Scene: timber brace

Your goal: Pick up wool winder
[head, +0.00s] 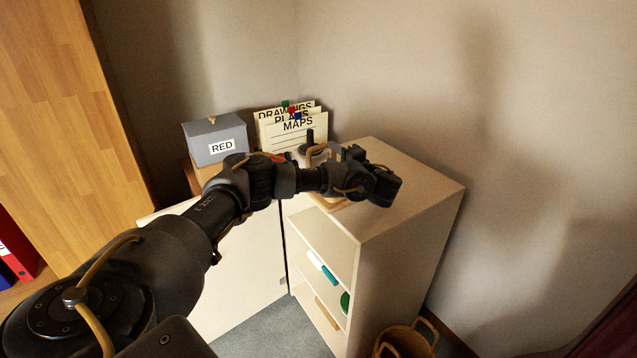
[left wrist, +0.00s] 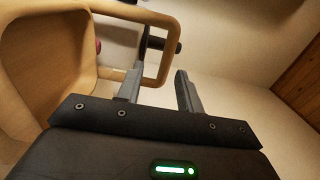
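A light wooden piece with a squared loop handle (head: 321,152) stands on top of the pale cabinet, partly hidden by my left arm. In the left wrist view its curved body (left wrist: 40,75) fills the left side and its loop (left wrist: 168,62) reaches toward my fingers. A dark upright part (head: 310,139) shows behind it in the head view; dark parts with a knob (left wrist: 178,47) show through and beside the loop. I cannot tell which of these parts make up the wool winder. My left gripper (left wrist: 158,84) is open, fingers apart, close to the loop's lower end. My right gripper is out of view.
The cabinet (head: 420,190) has clear top space at right and open shelves below. A grey box labelled RED (head: 215,140) and card folders marked MAPS (head: 298,138) stand behind. A wicker basket (head: 405,342) sits on the floor. Walls close the corner.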

